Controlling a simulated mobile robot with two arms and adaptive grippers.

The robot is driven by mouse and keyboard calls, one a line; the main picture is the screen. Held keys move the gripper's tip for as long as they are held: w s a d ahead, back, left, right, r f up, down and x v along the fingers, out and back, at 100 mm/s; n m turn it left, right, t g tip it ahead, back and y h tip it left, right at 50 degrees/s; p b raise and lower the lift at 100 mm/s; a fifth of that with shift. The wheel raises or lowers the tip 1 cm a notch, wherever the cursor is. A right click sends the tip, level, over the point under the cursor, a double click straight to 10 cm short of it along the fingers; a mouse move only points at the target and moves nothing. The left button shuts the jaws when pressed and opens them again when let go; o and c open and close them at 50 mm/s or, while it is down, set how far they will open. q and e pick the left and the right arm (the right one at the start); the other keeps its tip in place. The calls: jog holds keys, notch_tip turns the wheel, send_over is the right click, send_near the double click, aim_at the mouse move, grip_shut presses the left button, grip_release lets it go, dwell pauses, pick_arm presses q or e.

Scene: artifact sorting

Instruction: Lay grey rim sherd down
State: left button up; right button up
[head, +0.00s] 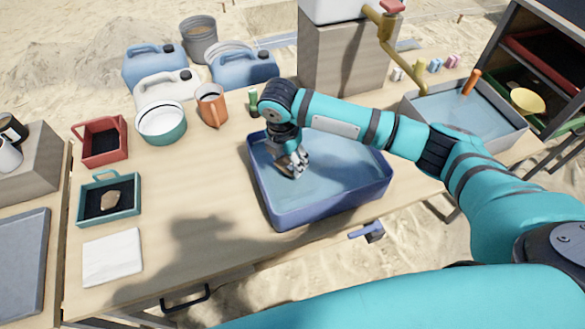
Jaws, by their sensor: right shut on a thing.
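My right gripper (298,166) points down inside the blue wash basin (325,212), over its left part. It is shut on a small grey-brown piece (283,162), which I take to be the grey rim sherd. The fingers hide much of the piece, and I cannot tell whether it touches the water or the basin floor. A tan sherd (109,200) lies in the green-framed tray (124,212) at the left. My left gripper is not in view.
A grey basin (450,104) is at right. Bare tabletop lies left of the blue basin.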

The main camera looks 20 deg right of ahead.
aim_at(288, 165)
jog(key=shift+d+f, duration=0.1)
jog(key=shift+f, duration=2.2)
jog(key=shift+f, duration=0.1)
jog(key=o, duration=1.1)
jog(key=shift+o, duration=0.2)
jog(key=r, duration=0.8)
jog(key=s+a+r, duration=0.1)
jog(key=r, duration=0.3)
jog(key=shift+a+r, duration=0.1)
